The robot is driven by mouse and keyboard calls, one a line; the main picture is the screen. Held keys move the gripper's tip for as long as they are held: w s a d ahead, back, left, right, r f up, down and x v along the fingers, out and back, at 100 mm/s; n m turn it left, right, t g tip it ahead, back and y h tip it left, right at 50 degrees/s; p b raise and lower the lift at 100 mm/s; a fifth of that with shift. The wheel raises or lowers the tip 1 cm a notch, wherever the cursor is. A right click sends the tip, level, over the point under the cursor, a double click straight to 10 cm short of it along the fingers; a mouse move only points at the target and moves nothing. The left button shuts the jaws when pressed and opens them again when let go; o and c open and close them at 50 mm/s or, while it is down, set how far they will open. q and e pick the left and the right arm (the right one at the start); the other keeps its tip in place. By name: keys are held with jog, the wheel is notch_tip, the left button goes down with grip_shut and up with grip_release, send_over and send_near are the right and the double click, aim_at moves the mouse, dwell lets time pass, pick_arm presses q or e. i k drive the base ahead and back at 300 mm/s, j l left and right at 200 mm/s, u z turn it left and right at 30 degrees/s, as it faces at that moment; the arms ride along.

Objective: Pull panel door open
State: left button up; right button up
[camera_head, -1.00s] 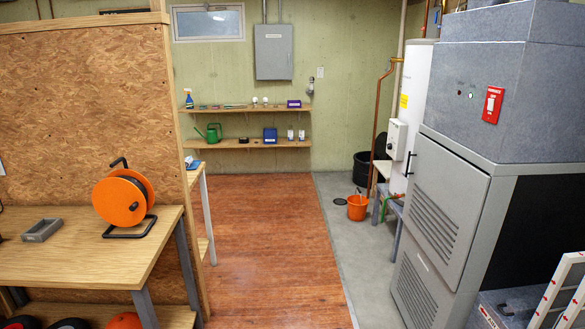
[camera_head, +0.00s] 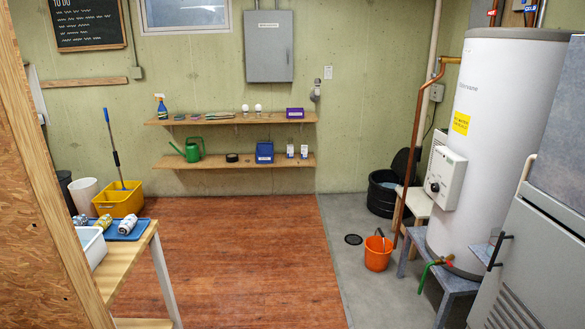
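A grey metal panel box (camera_head: 268,48) is mounted on the far wall, above the two wall shelves and just right of the window. Its front door looks shut. A large grey cabinet (camera_head: 535,262) at the right edge also has a front panel, with a black handle (camera_head: 497,250) and louvres. That panel looks shut too. Neither of my grippers is in view.
The red-brown floor (camera_head: 235,260) ahead is clear up to the wall shelves (camera_head: 240,162). A wooden bench (camera_head: 130,270) and board partition stand at left. At right are an orange bucket (camera_head: 378,252), a white water heater (camera_head: 492,130) and a black bin (camera_head: 382,195).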

aim_at(269, 43)
jog(key=i, duration=4.8)
